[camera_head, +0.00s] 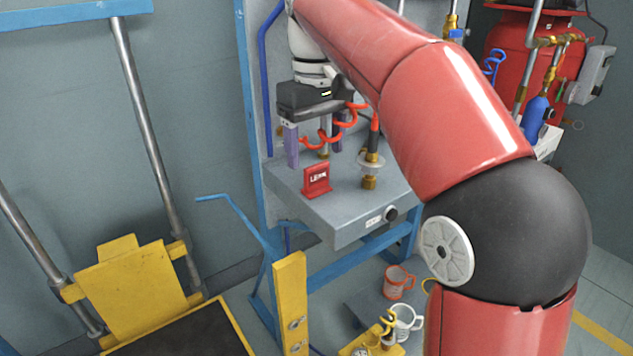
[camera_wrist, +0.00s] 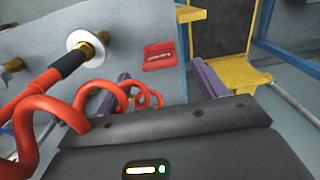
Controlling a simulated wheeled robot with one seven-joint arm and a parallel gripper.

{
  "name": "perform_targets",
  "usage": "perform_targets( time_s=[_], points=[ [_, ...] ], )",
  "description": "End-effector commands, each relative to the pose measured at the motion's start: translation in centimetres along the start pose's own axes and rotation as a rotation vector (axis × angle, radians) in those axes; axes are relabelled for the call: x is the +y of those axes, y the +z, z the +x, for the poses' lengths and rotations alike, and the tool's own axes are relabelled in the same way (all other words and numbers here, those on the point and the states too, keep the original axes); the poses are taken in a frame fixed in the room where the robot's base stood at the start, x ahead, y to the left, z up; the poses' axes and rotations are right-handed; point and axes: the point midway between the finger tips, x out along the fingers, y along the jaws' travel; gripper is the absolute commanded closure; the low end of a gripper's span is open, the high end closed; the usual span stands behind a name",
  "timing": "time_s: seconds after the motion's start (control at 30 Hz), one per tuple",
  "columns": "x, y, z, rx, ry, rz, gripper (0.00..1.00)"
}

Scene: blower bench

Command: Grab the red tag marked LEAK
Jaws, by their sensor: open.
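The red tag marked LEAK (camera_head: 316,180) stands on the grey bench top (camera_head: 283,187) near its front edge. It also shows in the wrist view (camera_wrist: 159,56), ahead of the jaws and roughly between them. My gripper (camera_head: 313,148) is open and empty above the bench, behind the tag in the head view. Its two purple fingers (camera_wrist: 165,85) are apart, and neither touches the tag. The lower part of the fingers is partly hidden in the wrist view by the gripper body.
A red coiled hose (camera_wrist: 60,105) runs close beside my gripper. A brass fitting with a white disc (camera_head: 371,165) stands right of the tag. Mugs (camera_head: 398,282) sit on a lower shelf. A yellow platform (camera_head: 135,285) stands left of the bench.

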Motion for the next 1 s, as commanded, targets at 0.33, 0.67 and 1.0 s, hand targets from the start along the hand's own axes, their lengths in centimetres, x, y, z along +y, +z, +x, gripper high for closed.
perform_targets(
  time_s=[0.33,0.67,1.0],
  points=[
    [0.0,0.1,5.0,0.000,0.000,0.002,0.29],
    [0.1,0.1,6.2,0.002,0.000,0.003,0.29],
    [0.1,0.1,6.2,0.002,0.000,0.003,0.67]
  ],
)
